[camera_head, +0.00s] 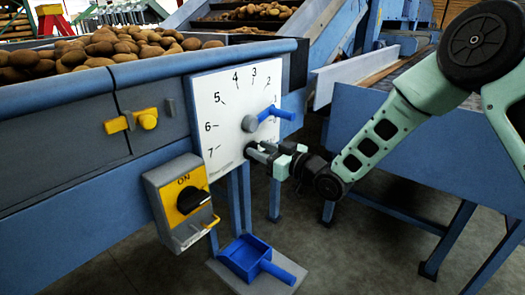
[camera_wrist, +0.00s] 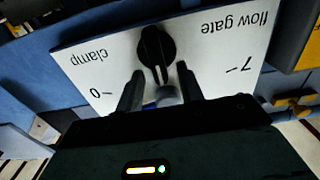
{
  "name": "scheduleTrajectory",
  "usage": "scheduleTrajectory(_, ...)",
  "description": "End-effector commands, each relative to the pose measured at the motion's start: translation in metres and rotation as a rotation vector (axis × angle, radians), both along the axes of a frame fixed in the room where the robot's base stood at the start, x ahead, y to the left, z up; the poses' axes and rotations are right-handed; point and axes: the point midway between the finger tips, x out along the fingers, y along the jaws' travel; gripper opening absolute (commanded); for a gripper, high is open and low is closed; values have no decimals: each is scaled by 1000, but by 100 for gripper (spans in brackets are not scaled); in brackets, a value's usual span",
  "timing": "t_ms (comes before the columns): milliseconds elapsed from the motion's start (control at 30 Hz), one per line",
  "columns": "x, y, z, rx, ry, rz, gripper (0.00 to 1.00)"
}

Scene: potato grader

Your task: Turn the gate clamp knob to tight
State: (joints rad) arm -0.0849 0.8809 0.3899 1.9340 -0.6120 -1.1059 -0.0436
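The gate clamp knob (camera_wrist: 156,50) is black with a raised grip bar, on the white dial plate (camera_head: 214,88), between the words "clamp" and "flow gate" in the upside-down wrist view. Its bar points down in that view, towards the grey hub (camera_wrist: 168,96). My gripper (camera_wrist: 160,69) is open, with one finger on each side of the bar's lower end and visible gaps to both. I cannot tell the depth between fingertips and knob. In the head view my gripper (camera_head: 254,149) is at the plate's lower right, mostly hiding the knob. The blue gate lever (camera_head: 275,113) points right from its hub.
A grey box (camera_head: 166,205) with a black switch on a yellow face marked ON hangs left of the plate. A yellow latch (camera_head: 148,118) is further left. Potatoes (camera_head: 105,45) fill the hopper above. A blue scoop (camera_head: 247,257) lies low down below the plate.

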Motion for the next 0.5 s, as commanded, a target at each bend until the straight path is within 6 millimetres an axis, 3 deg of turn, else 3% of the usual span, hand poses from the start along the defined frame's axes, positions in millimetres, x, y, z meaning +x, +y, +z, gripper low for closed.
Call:
scheduleTrajectory(200,0,0,0,0,0,0,37)
scheduleTrajectory(233,0,0,0,0,0,0,34)
scheduleTrajectory(367,0,0,0,0,0,0,0)
scheduleTrajectory(500,0,0,0,0,0,1,0)
